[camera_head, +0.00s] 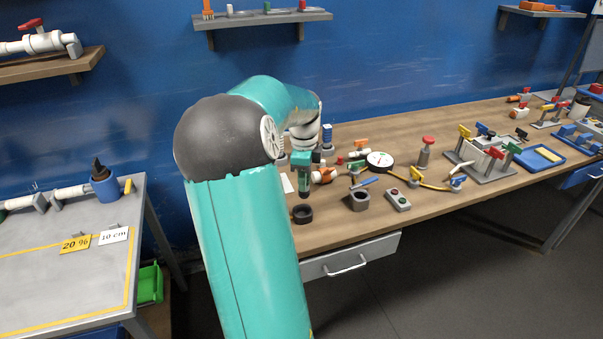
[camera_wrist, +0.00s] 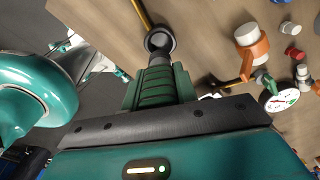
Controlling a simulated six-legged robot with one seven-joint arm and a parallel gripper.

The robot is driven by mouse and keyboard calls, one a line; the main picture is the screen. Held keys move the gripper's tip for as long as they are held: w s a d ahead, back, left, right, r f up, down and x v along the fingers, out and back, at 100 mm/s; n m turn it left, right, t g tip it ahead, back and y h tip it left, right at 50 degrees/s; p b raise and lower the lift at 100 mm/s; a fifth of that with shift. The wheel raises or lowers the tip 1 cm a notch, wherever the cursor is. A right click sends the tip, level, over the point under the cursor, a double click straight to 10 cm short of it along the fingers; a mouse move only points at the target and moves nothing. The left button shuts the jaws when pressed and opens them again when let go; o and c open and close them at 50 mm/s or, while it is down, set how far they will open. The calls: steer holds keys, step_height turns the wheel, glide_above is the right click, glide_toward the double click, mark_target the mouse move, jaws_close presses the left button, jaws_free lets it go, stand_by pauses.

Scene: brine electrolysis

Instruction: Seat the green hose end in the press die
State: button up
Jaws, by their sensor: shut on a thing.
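My gripper (camera_head: 302,172) points down over the near left part of the wooden bench. It is shut on the green hose end (camera_wrist: 155,90), which looks ribbed between the jaws in the wrist view. In the head view, its dark lower end (camera_head: 303,194) hangs upright. Just below it, a dark round ring (camera_head: 302,215) sits on the bench; it looks like the press die. The ring also shows beyond the held piece in the wrist view (camera_wrist: 160,36). I see a small gap in the head view; the hose tip's exact alignment with the ring is unclear.
To the right stand a grey block with a round hole (camera_head: 359,202), a two-button box (camera_head: 398,199) and a round dial gauge (camera_head: 380,160). An orange-collared white fitting (camera_head: 323,175) is close to my gripper. The bench's front edge lies just nearer than the ring.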

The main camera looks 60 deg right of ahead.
mark_target(302, 198)
steer(key=shift+w+f, duration=0.15)
steer(key=shift+f, duration=0.35)
steer(key=shift+w+f, duration=0.15)
steer(key=shift+f, duration=0.35)
steer(key=shift+s+f, duration=0.15)
steer(key=shift+f, duration=1.1)
steer(key=shift+f, duration=1.75)
stand_by(0.9)
stand_by(0.3)
steer(key=o, duration=1.1)
